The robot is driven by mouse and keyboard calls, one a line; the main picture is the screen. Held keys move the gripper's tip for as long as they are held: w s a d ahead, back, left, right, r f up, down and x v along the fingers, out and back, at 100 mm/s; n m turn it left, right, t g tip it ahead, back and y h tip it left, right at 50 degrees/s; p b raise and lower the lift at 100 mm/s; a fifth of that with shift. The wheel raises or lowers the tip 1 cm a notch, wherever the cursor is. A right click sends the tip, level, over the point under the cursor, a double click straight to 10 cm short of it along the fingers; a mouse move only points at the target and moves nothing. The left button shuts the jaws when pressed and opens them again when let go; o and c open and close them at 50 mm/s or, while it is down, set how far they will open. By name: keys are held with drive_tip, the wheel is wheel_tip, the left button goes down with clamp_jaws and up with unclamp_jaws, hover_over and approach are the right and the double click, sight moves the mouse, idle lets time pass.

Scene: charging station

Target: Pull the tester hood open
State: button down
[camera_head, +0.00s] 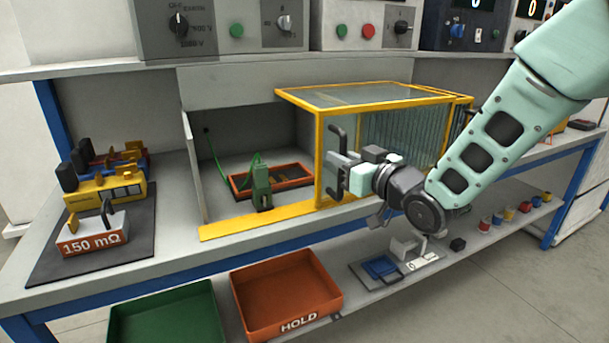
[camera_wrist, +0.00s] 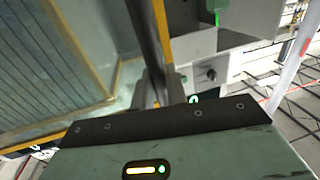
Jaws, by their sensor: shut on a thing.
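The tester hood (camera_head: 318,160) has a yellow frame with clear panels and stands over the right part of the bench. The bay (camera_head: 222,160) to its left is uncovered. A dark upright handle (camera_head: 335,131) is on the hood's left front edge. My gripper (camera_head: 339,172) is at this handle and shut on it. The wrist view shows the dark handle bar (camera_wrist: 145,38) running down between my fingers (camera_wrist: 160,88), with the hood's yellow edge and glazed panel (camera_wrist: 45,65) beside it.
In the bay are an orange-red tray (camera_head: 236,187) and a green clamp (camera_head: 262,185) with a green cable. Coloured blocks and a "150 mΩ" block (camera_head: 92,238) sit on a dark mat at left. Green (camera_head: 165,318) and red HOLD (camera_head: 285,270) bins are below.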

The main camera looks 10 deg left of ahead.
drive_tip(key=w+d, duration=0.2)
drive_tip(key=d, duration=0.1)
drive_tip(key=w+d, duration=0.1)
drive_tip(key=d, duration=0.1)
drive_tip(key=c, duration=1.5)
unclamp_jaws()
drive_tip(key=v, duration=1.7)
drive_tip(key=shift+s+b, duration=0.15)
drive_tip(key=shift+b, duration=0.3)
